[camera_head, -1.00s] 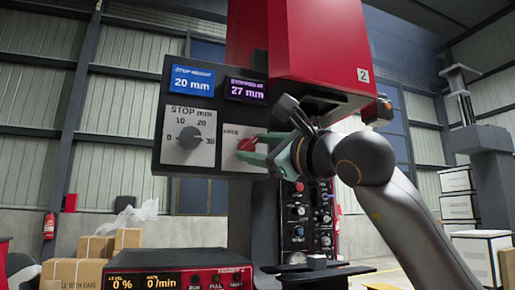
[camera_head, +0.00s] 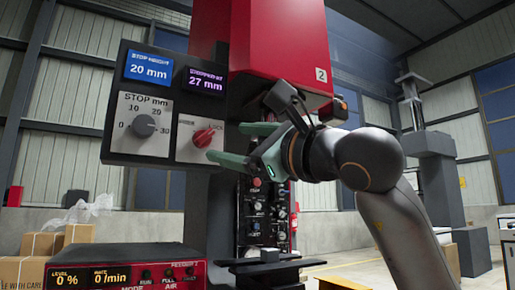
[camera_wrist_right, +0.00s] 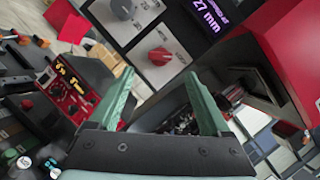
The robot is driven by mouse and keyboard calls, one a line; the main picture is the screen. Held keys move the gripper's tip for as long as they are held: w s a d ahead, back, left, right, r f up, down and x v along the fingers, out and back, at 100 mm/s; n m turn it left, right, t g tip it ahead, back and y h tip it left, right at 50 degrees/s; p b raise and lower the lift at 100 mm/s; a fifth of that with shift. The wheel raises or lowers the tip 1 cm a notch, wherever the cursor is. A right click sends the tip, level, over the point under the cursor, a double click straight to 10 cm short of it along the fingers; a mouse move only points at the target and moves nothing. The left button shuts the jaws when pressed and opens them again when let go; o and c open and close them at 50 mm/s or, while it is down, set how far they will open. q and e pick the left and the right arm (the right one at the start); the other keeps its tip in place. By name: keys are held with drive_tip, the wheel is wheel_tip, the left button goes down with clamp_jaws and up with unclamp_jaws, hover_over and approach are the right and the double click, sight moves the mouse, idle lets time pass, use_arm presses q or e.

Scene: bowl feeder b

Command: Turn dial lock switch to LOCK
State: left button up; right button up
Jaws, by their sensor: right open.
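The red dial lock switch (camera_head: 203,137) sits on a white plate at the lower right of the dark control panel (camera_head: 117,151). Its handle slants up to the right, toward the right-hand label, which seems to read LOCK; the lettering is blurred. My right gripper (camera_head: 227,142) is open and empty just right of the dial, its green fingers pointing at the panel. In the right wrist view the red dial (camera_wrist_right: 160,56) shows beyond the gap between the open fingers (camera_wrist_right: 159,74), apart from both. My left gripper is not in view.
A grey STOP mm dial (camera_head: 144,126) sits left of the red one, below a blue 20 mm display (camera_head: 149,67) and a purple 27 mm display (camera_head: 206,80). A red press head (camera_head: 270,45) hangs above my right arm. A red-framed controller (camera_head: 190,277) stands below.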

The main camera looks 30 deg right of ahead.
drive_tip(key=v, duration=0.5)
drive_tip(key=shift+s+f, duration=0.1)
drive_tip(key=shift+s, duration=0.25)
